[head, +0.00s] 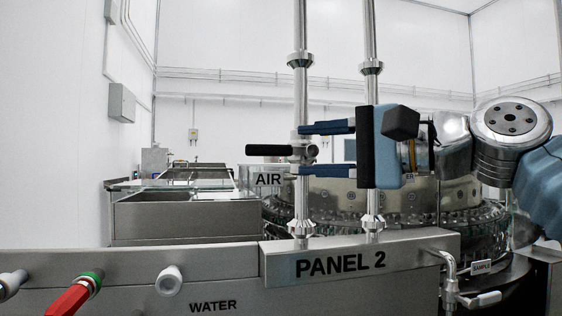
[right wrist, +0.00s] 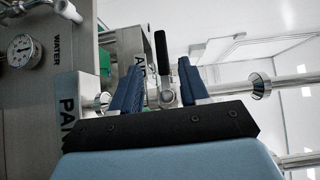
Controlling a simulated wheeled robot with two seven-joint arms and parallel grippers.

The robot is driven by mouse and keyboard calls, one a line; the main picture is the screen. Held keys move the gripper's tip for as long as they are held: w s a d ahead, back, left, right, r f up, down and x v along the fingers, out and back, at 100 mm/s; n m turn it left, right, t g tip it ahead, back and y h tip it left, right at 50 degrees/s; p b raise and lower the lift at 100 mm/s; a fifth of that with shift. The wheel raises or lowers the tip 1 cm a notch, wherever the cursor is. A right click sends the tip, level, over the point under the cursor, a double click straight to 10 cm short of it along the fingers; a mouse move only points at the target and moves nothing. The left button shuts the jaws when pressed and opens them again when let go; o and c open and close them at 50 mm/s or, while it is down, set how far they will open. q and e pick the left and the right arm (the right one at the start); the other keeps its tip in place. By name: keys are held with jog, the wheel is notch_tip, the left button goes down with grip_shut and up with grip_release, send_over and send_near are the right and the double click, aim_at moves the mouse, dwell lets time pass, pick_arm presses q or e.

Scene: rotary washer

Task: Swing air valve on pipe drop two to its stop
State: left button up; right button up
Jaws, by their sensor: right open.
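My right gripper (head: 300,150) comes in from the right, open, one finger above and one below the valve. In the right wrist view, the lever (right wrist: 162,52) and valve body (right wrist: 167,98) show between the spread blue fingers of the gripper (right wrist: 156,76). I cannot tell whether a finger touches the valve. My left gripper is out of view.
The second pipe (head: 369,90) passes close by my right gripper. A red-handled valve (head: 72,297) and the WATER label (head: 213,306) are at the lower left. The PANEL 2 box (head: 410,250) lies below. The round washer (head: 460,222) stands behind. Space left of the lever is free.

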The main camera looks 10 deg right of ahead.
jog(key=v, duration=0.5)
dwell(0.4)
